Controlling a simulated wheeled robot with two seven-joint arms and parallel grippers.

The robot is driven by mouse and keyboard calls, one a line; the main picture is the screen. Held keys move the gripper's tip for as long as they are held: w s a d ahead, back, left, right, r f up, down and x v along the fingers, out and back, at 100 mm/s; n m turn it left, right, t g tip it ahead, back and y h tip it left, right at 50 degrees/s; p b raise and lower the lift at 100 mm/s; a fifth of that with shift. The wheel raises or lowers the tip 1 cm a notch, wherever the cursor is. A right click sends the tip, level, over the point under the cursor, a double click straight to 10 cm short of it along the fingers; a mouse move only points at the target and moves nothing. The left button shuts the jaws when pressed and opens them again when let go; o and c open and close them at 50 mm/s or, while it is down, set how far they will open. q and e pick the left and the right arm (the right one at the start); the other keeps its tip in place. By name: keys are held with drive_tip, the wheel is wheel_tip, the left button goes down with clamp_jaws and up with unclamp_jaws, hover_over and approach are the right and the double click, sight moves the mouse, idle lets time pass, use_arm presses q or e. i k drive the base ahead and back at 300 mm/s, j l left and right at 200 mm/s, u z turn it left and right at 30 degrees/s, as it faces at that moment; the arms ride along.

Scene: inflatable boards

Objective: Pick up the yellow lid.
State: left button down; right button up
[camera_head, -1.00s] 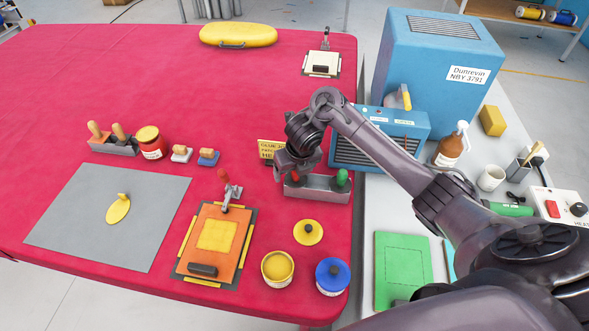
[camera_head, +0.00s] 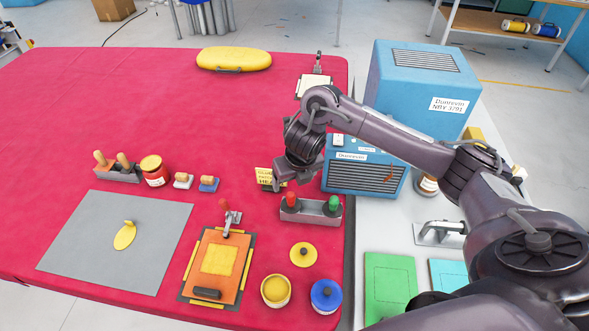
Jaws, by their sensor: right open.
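The yellow lid (camera_head: 303,254) is a flat round disc with a dark knob. It lies on the red table cover, behind and between an open pot of yellow stuff (camera_head: 275,290) and a blue-lidded pot (camera_head: 326,295). My right gripper (camera_head: 280,184) is open and hangs over the table, farther back and a little left of the lid, beside the grey holder with the red and green handles (camera_head: 311,210). It is apart from the lid. Its fingertips are small and dark here. My left gripper is not in view.
An orange board (camera_head: 217,262) with a toggle clamp lies left of the pots. A yellow sign (camera_head: 266,178) stands partly behind my right gripper. A grey mat (camera_head: 90,250) lies at left. A blue heater box (camera_head: 365,178) stands under my right arm. The red cover behind is mostly clear.

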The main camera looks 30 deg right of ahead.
sight(303, 255)
drive_tip(key=k, duration=1.5)
